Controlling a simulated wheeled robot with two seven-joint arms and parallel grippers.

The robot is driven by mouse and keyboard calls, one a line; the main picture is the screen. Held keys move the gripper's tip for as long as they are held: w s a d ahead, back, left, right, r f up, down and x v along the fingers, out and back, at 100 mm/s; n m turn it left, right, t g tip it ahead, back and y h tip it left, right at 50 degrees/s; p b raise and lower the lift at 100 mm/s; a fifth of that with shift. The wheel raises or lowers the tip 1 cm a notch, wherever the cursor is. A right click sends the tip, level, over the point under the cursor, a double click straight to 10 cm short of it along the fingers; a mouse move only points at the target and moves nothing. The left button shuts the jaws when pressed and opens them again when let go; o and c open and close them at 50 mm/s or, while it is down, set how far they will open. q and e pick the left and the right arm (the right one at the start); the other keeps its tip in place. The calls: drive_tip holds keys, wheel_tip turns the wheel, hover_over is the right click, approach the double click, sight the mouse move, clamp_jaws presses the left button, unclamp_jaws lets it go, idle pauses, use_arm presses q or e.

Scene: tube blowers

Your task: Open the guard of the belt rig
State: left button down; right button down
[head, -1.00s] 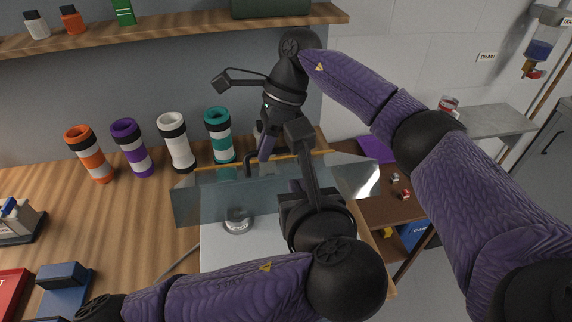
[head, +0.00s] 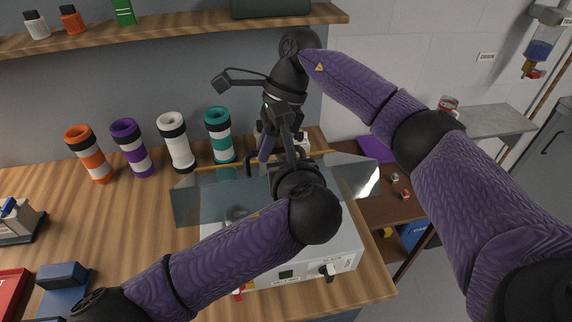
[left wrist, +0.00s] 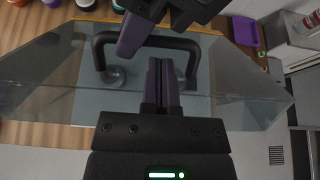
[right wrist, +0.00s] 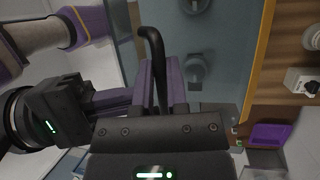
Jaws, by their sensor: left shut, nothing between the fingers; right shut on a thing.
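The clear guard (head: 353,180) of the belt rig (head: 300,265) stands tilted over the rig's pale body, with a yellow strip (head: 215,166) along its far edge. The guard's black bar handle (right wrist: 152,48) runs between the fingers of my right gripper (right wrist: 160,82), which is shut on it. In the left wrist view the handle (left wrist: 148,40) arches over the guard. My left gripper (left wrist: 162,82) is shut and empty, close to the handle and the right gripper. In the head view my arms hide part of the guard and both sets of fingertips.
Orange, purple, white and teal banded tubes (head: 176,142) stand behind the rig. A blue block (head: 62,280) and a red box (head: 12,290) lie at the front left. A wooden shelf (head: 170,38) crosses above.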

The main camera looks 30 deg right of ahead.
use_arm(q)
drive_tip(key=shift+w+d+r, duration=0.1)
drive_tip(key=shift+w+r, duration=0.2)
use_arm(e)
drive_tip(key=shift+d+f, duration=0.1)
drive_tip(key=shift+f, duration=0.05)
drive_tip(key=c, duration=1)
unclamp_jaws()
drive_tip(key=shift+c, duration=0.2)
use_arm(q)
drive_tip(key=shift+w+d+f, duration=0.1)
drive_tip(key=shift+w, duration=0.2)
use_arm(e)
drive_tip(key=shift+o, duration=1.1)
drive_tip(key=shift+w+f, duration=0.1)
drive_tip(key=shift+w, duration=0.25)
drive_tip(key=shift+o, duration=0.9)
